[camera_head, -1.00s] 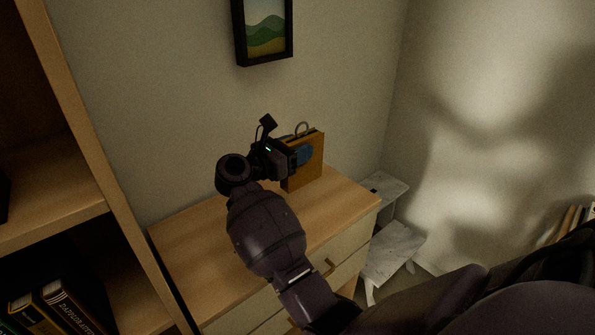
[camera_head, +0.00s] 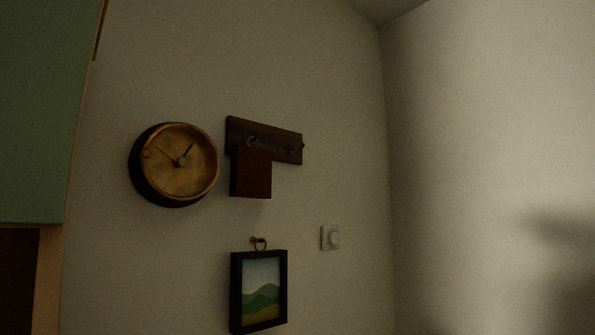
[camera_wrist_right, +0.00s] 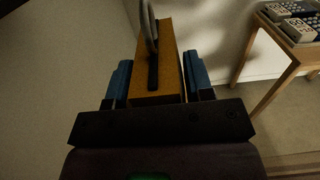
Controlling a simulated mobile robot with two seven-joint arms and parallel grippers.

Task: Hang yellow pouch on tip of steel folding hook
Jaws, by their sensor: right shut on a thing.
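The yellow pouch (camera_wrist_right: 170,60) is a flat ochre block with a grey metal loop (camera_wrist_right: 149,28) and a dark strip on its upper face. In the right wrist view my right gripper (camera_wrist_right: 158,82) is shut on it, one blue finger pad on each side. In the head view a dark wooden hook rack (camera_head: 278,139) is on the wall, with small dark hooks (camera_head: 291,151) at its right part. I cannot tell which one is the steel folding hook. Neither gripper shows in the head view.
A dark red pouch (camera_head: 250,173) hangs from the rack's left part. A round clock (camera_head: 180,165) is to its left. A framed picture (camera_head: 261,290) hangs below on a small knob, and a round-dial switch (camera_head: 331,237) is lower right. The wall right of the rack is clear.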

